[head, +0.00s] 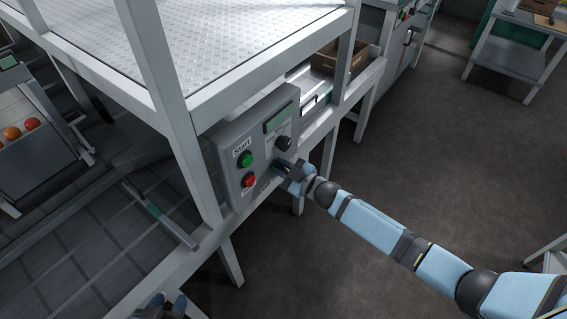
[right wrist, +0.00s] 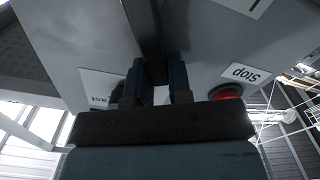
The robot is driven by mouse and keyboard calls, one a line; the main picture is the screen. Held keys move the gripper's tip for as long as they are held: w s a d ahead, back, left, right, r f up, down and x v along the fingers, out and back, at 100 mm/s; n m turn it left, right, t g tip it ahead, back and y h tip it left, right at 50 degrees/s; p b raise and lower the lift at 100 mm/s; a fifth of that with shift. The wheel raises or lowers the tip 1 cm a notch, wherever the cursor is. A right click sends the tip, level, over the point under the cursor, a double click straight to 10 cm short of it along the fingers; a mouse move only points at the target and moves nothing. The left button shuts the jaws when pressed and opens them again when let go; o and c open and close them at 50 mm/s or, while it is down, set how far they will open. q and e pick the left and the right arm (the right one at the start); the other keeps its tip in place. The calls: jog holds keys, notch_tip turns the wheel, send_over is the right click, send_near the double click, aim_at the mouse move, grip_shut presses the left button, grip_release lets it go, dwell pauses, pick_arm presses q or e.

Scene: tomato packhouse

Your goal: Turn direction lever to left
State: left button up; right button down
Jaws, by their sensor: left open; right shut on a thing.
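The grey control panel (head: 234,179) is on the side of the machine frame in the head view. My right gripper (head: 284,167) is at the panel's lower right and hides most of the direction lever there. In the right wrist view, the lever is a dark bar (right wrist: 150,30) running up from between the two fingers of my right gripper (right wrist: 159,82), which is shut on it. Which way the lever points cannot be told. My left gripper (head: 160,308) is partly in view at the bottom edge, open and away from the panel.
The panel has a green Start button (head: 246,159), a red Stop button (head: 249,180), a black knob (head: 284,143) and a green display (head: 278,117). A white frame post (head: 171,100) stands left of it. The floor (head: 400,150) to the right is clear.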

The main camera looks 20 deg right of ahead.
pick_arm(q)
jog(key=shift+r, duration=0.15)
pick_arm(e)
jog(key=shift+s+a+f+n, duration=0.15)
jog(key=shift+n, duration=0.35)
pick_arm(q)
jog(key=shift+w+r, duration=0.1)
jog(key=shift+r, duration=0.05)
pick_arm(e)
jog(key=c, duration=1)
grip_release()
jog(key=shift+c, duration=0.2)
pick_arm(q)
jog(key=shift+f, duration=0.2)
jog(key=shift+r+p, duration=0.25)
jog(key=shift+p, duration=0.4)
pick_arm(e)
jog(key=v, duration=1.3)
jog(key=shift+s+d, duration=0.2)
jog(key=shift+s, duration=0.15)
